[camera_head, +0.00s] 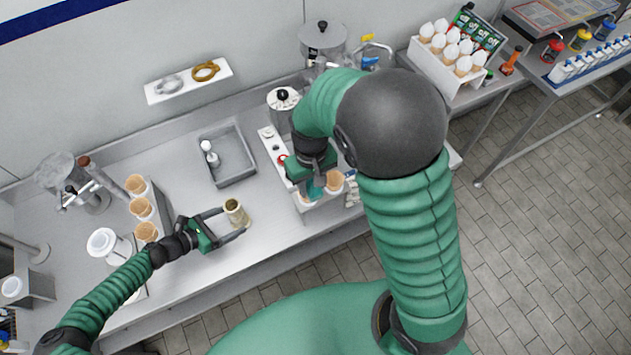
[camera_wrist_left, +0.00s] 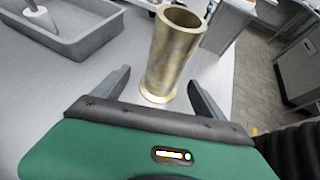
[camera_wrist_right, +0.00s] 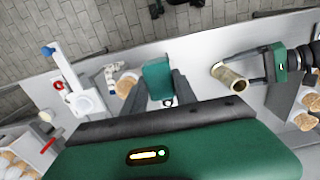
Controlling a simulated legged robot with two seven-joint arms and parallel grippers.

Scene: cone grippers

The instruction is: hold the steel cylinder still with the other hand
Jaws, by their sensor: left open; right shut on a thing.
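The steel cylinder (camera_head: 235,212) is a hollow, brass-toned tube with a flared foot. It stands upright on the steel counter, and its open top shows in the left wrist view (camera_wrist_left: 172,50). My left gripper (camera_head: 233,220) is open, low over the counter, with a finger on each side of the cylinder. In the left wrist view gaps show between the fingers and the tube. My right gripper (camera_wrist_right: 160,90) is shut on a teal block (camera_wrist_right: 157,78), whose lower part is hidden. The cylinder also shows in the right wrist view (camera_wrist_right: 229,77), apart from my right gripper.
A grey tray (camera_head: 236,178) with a white-topped item lies behind the cylinder. Cones in a holder (camera_head: 141,208) stand left of my left gripper. A white holder (camera_head: 270,150) is beside my right gripper. Counter around the cylinder is clear; its front edge is near.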

